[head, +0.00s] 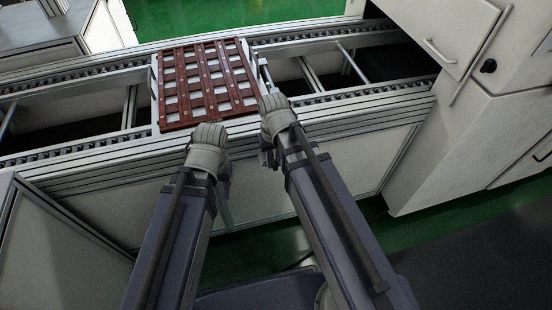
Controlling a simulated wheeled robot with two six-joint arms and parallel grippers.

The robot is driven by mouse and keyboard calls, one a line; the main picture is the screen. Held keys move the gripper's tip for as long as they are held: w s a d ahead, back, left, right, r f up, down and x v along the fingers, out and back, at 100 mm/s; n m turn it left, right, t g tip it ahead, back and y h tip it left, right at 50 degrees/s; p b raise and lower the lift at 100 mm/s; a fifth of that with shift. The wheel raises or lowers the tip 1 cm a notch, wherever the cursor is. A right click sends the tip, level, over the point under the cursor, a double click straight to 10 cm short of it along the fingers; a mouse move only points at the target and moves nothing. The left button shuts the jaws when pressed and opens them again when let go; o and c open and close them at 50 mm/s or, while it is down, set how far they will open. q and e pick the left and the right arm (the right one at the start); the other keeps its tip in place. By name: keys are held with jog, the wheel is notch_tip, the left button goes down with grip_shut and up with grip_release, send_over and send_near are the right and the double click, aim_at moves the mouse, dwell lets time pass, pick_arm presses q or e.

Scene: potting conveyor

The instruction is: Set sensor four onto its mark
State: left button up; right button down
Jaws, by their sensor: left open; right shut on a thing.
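A red-brown slatted carrier (207,85) with rows of pale square cells lies on the conveyor, left of centre. My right gripper (268,95) is just right of the carrier's near right corner, above the near rail. It is shut on a small pale grey part (265,72); the part is too small for me to tell whether it is sensor four. My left gripper (210,132) is open in front of the carrier's near edge, over the conveyor's front. Its fingertips are hidden by the wrist. No mark for a sensor can be made out.
The roller rails (375,88) of the conveyor run left to right, with dark gaps between them. A white cabinet (450,140) stands close at the right. A grey-framed panel (60,240) stands at the lower left. The floor is green.

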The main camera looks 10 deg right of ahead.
jog(key=shift+a+m, duration=0.15)
jog(key=shift+m, duration=0.25)
jog(key=c, duration=0.8)
grip_release()
jog(key=shift+r, duration=0.15)
notch_tip(320, 180, up, 8)
jog(key=p, duration=0.8)
jog(key=shift+f, duration=0.2)
jog(key=shift+f, duration=0.1)
